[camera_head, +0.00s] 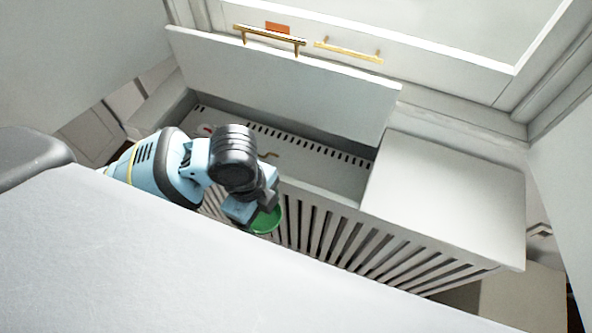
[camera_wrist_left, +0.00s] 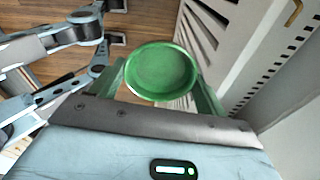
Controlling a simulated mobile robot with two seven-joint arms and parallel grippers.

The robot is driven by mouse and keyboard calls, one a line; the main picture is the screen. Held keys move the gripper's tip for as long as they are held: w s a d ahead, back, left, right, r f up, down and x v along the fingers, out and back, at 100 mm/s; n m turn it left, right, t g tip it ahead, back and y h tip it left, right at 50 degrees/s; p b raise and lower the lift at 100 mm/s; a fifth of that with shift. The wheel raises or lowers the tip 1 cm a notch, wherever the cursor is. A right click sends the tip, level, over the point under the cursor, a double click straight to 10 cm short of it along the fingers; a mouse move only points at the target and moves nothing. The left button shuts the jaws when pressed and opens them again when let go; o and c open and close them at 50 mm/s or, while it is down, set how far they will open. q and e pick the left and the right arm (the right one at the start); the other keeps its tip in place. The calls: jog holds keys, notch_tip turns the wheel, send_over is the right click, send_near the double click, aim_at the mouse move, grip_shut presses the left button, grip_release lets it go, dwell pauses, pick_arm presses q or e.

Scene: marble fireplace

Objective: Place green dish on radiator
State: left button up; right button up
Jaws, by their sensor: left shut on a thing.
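The green dish (camera_wrist_left: 161,71) is round and shallow, held between the fingers of my left gripper (camera_wrist_left: 165,85) in the left wrist view. In the head view my left gripper (camera_head: 252,207) is in front of the slatted radiator cover, and part of the green dish (camera_head: 266,220) shows below it. The radiator cover (camera_head: 440,190) is white with a slatted front. Its right top panel is flat and bare. Its left lid (camera_head: 290,85) is raised, showing an open compartment with slots. My right gripper is not in view.
Brass handles (camera_head: 270,40) and an orange patch (camera_head: 277,28) are at the window sill behind the raised lid. A small red item (camera_head: 207,129) lies in the open compartment. A large pale surface of unclear identity fills the lower left foreground. Wooden floor shows in the wrist view.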

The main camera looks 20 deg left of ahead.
pick_arm(q)
jog(key=w+b, duration=0.2)
jog(key=w, duration=1.7)
send_over(300, 172)
jog(key=f, duration=0.6)
jog(key=shift+s+a, duration=0.25)
jog(key=shift+s, duration=0.05)
jog(key=shift+f+b, duration=0.3)
jog(key=shift+f, duration=0.05)
notch_tip(300, 172, down, 4)
jog(key=shift+f+b, duration=0.1)
jog(key=shift+b, duration=0.25)
jog(key=shift+w+f, duration=0.25)
jog(key=shift+f, duration=0.05)
jog(key=shift+f, duration=0.1)
jog(key=o, duration=0.6)
jog(key=shift+f, duration=0.1)
jog(key=shift+o, duration=0.8)
